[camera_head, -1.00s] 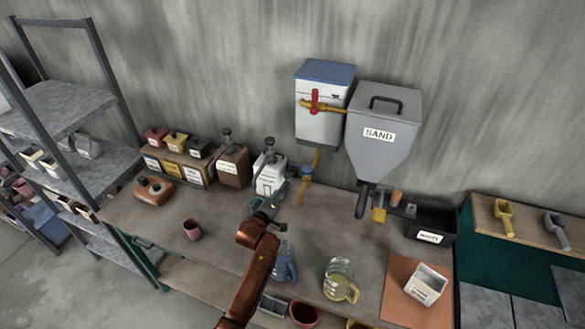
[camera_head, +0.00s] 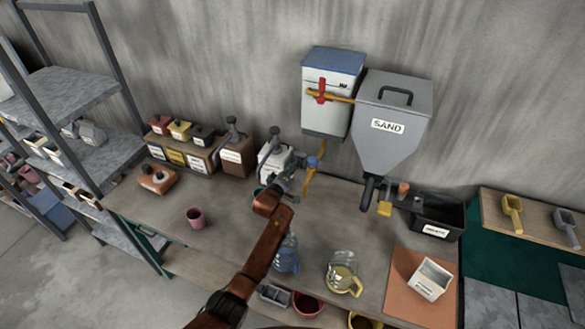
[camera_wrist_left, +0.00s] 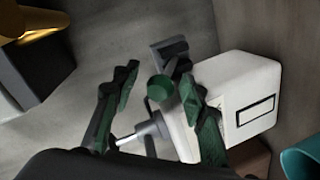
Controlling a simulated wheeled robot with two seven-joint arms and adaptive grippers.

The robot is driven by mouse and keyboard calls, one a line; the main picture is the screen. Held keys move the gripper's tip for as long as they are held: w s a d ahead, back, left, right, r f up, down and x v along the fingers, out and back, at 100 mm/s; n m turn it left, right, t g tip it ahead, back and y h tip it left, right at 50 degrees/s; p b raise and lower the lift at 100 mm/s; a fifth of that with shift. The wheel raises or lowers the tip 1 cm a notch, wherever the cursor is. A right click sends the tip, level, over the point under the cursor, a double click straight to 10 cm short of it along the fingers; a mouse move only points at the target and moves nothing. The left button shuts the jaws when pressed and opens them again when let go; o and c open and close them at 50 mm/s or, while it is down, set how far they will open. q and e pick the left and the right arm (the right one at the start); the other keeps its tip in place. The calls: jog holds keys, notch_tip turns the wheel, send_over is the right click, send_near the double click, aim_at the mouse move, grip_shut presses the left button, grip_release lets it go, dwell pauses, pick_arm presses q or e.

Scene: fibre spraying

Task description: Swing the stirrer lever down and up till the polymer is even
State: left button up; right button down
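The white polymer container (camera_head: 271,160) with a dark cap stands on the bench against the wall, partly hidden by my left gripper (camera_head: 290,180). In the left wrist view the white container (camera_wrist_left: 240,90) with a framed blank label lies right of my left gripper (camera_wrist_left: 158,82). The green fingers are apart. A round green knob (camera_wrist_left: 160,88), which looks like the stirrer lever's end, shows between them; I cannot tell whether they touch it. A thin pale metal rod (camera_wrist_left: 138,135) shows below the knob. My right gripper is not in view.
A brown canister (camera_head: 237,156) stands left of the white one. A blue-lidded wall tank (camera_head: 328,110) with a yellow pipe and a sand hopper (camera_head: 385,135) hang to the right. A blue bottle (camera_head: 287,258) and a glass jug (camera_head: 342,275) stand in front.

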pick_arm(q)
jog(key=shift+c, duration=0.3)
grip_shut()
dwell(0.5)
